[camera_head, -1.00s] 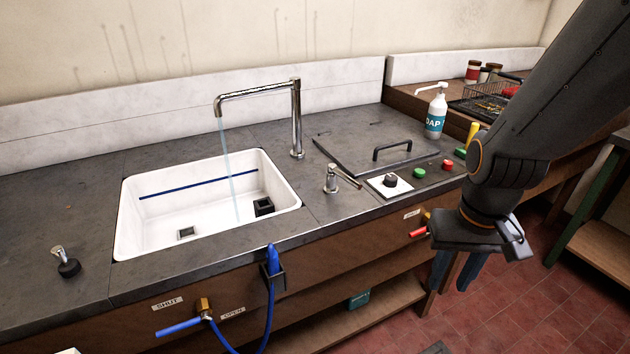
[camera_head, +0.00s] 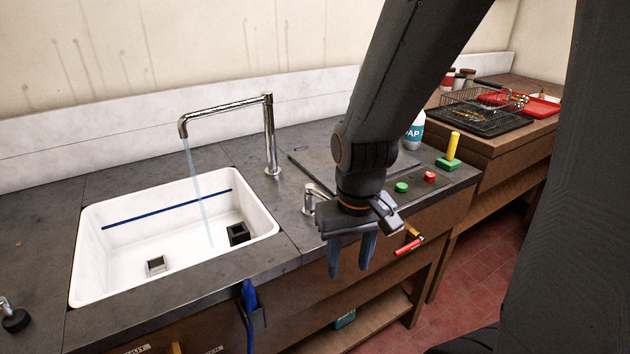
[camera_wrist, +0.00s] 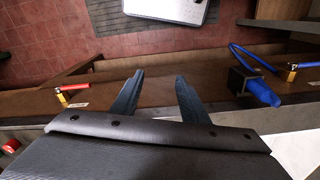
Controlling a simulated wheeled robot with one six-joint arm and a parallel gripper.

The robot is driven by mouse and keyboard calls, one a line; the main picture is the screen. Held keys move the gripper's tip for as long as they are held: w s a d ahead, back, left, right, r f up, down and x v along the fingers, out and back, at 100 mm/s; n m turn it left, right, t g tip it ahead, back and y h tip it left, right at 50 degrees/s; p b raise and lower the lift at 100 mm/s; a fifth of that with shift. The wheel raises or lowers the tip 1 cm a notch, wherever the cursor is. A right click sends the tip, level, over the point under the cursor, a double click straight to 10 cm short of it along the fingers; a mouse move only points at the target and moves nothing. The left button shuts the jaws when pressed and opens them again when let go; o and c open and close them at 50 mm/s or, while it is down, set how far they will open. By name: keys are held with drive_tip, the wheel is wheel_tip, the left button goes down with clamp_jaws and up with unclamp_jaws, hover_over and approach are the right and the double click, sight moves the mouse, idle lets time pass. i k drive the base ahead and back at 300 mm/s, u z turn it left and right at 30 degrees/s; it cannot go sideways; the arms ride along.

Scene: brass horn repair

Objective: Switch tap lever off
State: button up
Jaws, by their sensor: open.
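The chrome tap (camera_head: 270,140) stands behind the white sink (camera_head: 90,215), and a stream of water (camera_head: 198,190) runs from its spout into the basin. The small metal tap lever fitting (camera_head: 312,196) stands on the counter right of the sink; its handle is hidden behind my gripper. My gripper (camera_head: 350,264) is open and empty, fingers pointing down, in front of the fitting near the counter's front edge. In the wrist view my gripper (camera_wrist: 160,78) has its two blue fingers apart over the bench front, with nothing between them. The lever does not show there.
A red-handled valve (camera_head: 410,246) sticks out of the bench front, right of my gripper. A blue nozzle (camera_head: 250,298) hangs in a holder to the left. Green (camera_head: 401,187) and red (camera_head: 430,176) buttons and a soap bottle (camera_head: 414,132) are to the right. Red floor (camera_wrist: 60,30) lies in front.

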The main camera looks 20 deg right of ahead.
sight(310, 188)
drive_tip(key=z, duration=0.05)
drive_tip(key=i, duration=0.1)
drive_tip(key=u, duration=0.05)
drive_tip(key=k, duration=0.5)
drive_tip(key=z, duration=1.1)
drive_tip(key=i, duration=0.65)
drive_tip(key=u, duration=1.6)
